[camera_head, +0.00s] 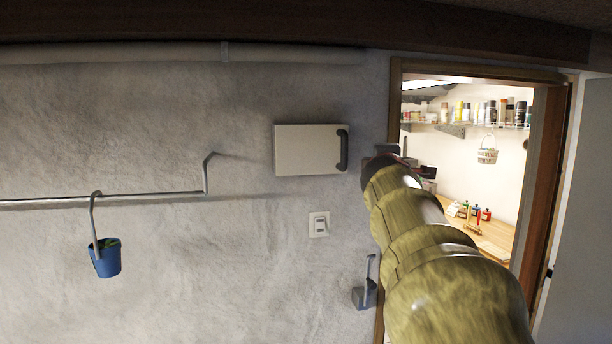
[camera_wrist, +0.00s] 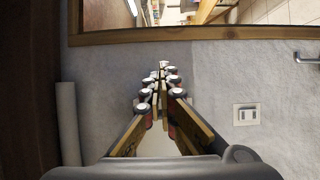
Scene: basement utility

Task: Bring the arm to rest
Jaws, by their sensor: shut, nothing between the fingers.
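My arm, with yellow-green patterned links, reaches from the lower right of the head view toward the wall beside the doorway. Only a small dark part of my gripper (camera_head: 384,150) shows past the arm's end, and the fingers are mostly hidden there. In the wrist view my gripper (camera_wrist: 161,75) has its fingers drawn together at the tips, with nothing held. The plain wall lies behind the fingertips, and no contact with it can be seen.
A white wall cabinet (camera_head: 306,150) with a dark handle is left of my gripper. A light switch (camera_head: 319,224) is below it. A blue bucket (camera_head: 107,258) hangs from a rail at left. A wooden door frame (camera_head: 540,190) surrounds an opening to stocked shelves (camera_head: 470,122).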

